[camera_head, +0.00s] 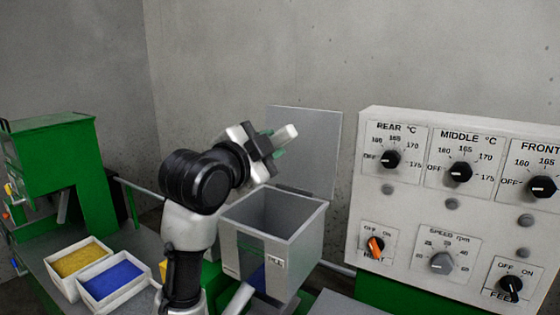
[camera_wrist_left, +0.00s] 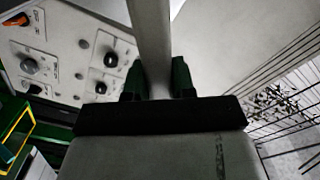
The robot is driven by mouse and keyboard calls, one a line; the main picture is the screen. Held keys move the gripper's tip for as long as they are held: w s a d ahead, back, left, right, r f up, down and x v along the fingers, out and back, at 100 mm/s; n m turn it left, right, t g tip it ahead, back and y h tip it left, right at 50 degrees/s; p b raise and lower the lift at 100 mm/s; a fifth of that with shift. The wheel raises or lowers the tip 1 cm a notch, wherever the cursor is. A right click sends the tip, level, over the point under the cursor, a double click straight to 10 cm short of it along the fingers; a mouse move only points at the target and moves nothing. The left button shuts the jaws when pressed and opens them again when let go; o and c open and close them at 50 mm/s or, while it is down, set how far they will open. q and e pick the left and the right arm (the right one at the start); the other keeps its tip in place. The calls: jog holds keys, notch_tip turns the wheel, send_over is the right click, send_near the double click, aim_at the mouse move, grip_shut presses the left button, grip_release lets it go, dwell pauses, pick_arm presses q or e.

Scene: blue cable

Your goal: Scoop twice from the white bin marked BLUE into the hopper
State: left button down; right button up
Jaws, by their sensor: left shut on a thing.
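My left gripper (camera_head: 273,143) is raised above the open hopper (camera_head: 272,238), in front of its upright lid. Its green fingertips (camera_wrist_left: 158,78) are shut on a pale bar, likely the scoop's handle (camera_wrist_left: 150,40). A pale end of the scoop (camera_head: 287,134) sticks out past the fingers in the head view; I cannot make out its bowl or any load. The white bin with blue granules (camera_head: 112,281) stands at lower left, beside a white bin with yellow granules (camera_head: 79,262). No BLUE marking is readable. The hopper's inside shows bare grey walls; its bottom is hidden.
The grey hopper lid (camera_head: 318,150) stands upright behind the opening. A control panel (camera_head: 455,215) with several knobs stands at right. A green machine (camera_head: 55,165) stands at far left. My left arm passes between the bins and the hopper.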

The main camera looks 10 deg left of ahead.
pick_arm(q)
jog(key=a+r+n+p, duration=0.1)
jog(key=w+a+r+n+p, duration=0.1)
jog(key=n, duration=0.1)
jog(key=a+r+n+p, duration=0.1)
jog(key=a+r+n, duration=0.1)
jog(key=shift+w+a, duration=0.1)
jog(key=shift+w, duration=0.2)
jog(key=w+a+r+n+p, duration=0.1)
jog(key=a+r+n+p, duration=0.4)
jog(key=p, duration=0.3)
jog(key=shift+w+r+n+p, duration=0.2)
jog(key=shift+w+n+p, duration=0.1)
jog(key=shift+n+p, duration=0.1)
